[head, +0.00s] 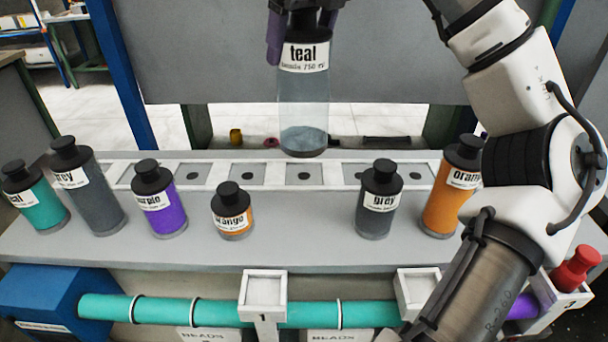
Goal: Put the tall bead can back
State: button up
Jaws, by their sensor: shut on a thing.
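My gripper (301,22) is at the top middle, shut on the black cap end of a tall clear can labelled "teal" (304,100). The rack has several square slots, each with a dark hole, and those in view at the middle look empty. A shorter can with teal content (42,205) stands at the far left of the bench.
Several black-capped cans stand along the bench: grey (98,195), purple (161,205), short orange (232,219), another grey (378,205) and tall orange (443,200). In front run a teal pipe (210,312) and a white cup marked 1 (264,292). My arm covers the right side.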

aim_at(322, 91)
jog(key=shift+s+f, duration=0.15)
jog(key=shift+s, duration=0.1)
notch_tip(322, 91, down, 20)
jog(key=p, duration=0.2)
jog(key=o, duration=1.7)
jog(key=shift+o, duration=0.2)
jog(key=b+v, duration=0.2)
jog(key=v, duration=1)
